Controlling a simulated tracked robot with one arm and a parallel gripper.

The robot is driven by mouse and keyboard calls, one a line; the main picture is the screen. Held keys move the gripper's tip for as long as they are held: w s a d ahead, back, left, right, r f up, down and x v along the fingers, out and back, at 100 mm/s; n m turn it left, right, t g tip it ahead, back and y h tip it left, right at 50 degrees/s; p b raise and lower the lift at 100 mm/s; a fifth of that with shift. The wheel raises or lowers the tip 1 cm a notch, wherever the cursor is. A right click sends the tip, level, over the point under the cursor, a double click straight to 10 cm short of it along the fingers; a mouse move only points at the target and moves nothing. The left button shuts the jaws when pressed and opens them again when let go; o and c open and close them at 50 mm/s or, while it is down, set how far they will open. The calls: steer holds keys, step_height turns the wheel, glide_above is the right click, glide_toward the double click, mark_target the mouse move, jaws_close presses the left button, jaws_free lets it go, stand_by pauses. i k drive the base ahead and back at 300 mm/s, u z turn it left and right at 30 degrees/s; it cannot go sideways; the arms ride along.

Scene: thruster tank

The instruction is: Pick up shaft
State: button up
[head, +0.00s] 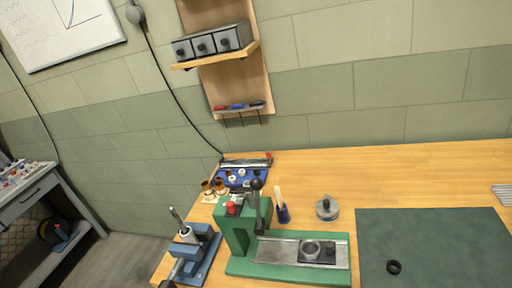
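A thin metallic shaft (177,217) stands tilted at the lower left of the head view. Its lower end is in a pale collar-like part (188,235) at a blue vise (199,254). The vise sits at the left edge of the wooden bench. I cannot tell how the shaft is held there. My gripper is not visible in this view.
A green press (237,230) with an upright lever stands right of the vise. Behind it are a blue parts tray (240,177) and small brass parts. A blue cup (283,215), a metal disc (326,208) and a dark mat (435,240) with a black ring (394,267) lie rightward. The back right bench is mostly clear.

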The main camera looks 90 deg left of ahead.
mark_target(172, 209)
steer(key=u, duration=2.6)
steer(key=k, duration=0.8)
steer(key=i, duration=0.8)
steer(key=z, duration=0.05)
